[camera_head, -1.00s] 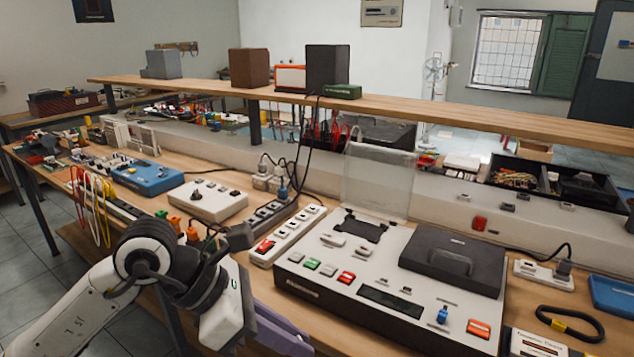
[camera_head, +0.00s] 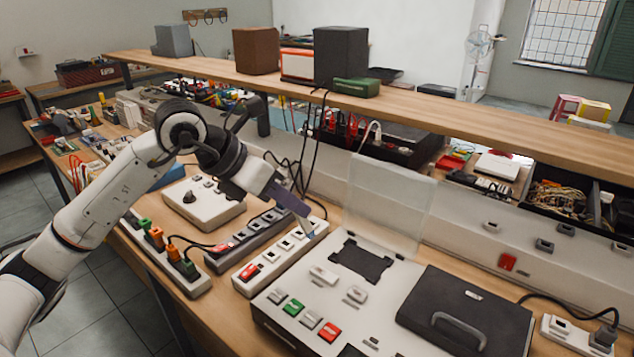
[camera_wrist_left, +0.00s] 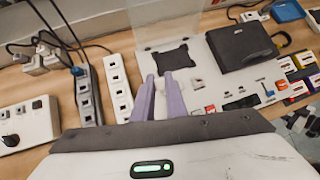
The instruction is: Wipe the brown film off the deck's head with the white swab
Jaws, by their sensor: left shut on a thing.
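The deck (camera_head: 285,318) is a pale flat unit with a clear lid (camera_head: 388,200) standing open at its back and a dark recessed bay (camera_head: 361,261) in front of the lid. The bay also shows in the wrist view (camera_wrist_left: 168,54). I cannot make out the head or any brown film. My left gripper (camera_head: 303,224) has purple fingers and is held above the white power strip, left of the bay. It is shut on a small whitish thing at its fingertips, apparently the white swab (camera_head: 309,233), mostly hidden. In the wrist view the fingers (camera_wrist_left: 161,88) point toward the bay.
A white power strip (camera_head: 290,255) and a grey one (camera_head: 243,240) lie left of the deck. A black cover with a handle (camera_head: 465,310) lies on the deck's right. A wooden shelf (camera_head: 440,107) runs behind, above the bench. Black cables hang behind my gripper.

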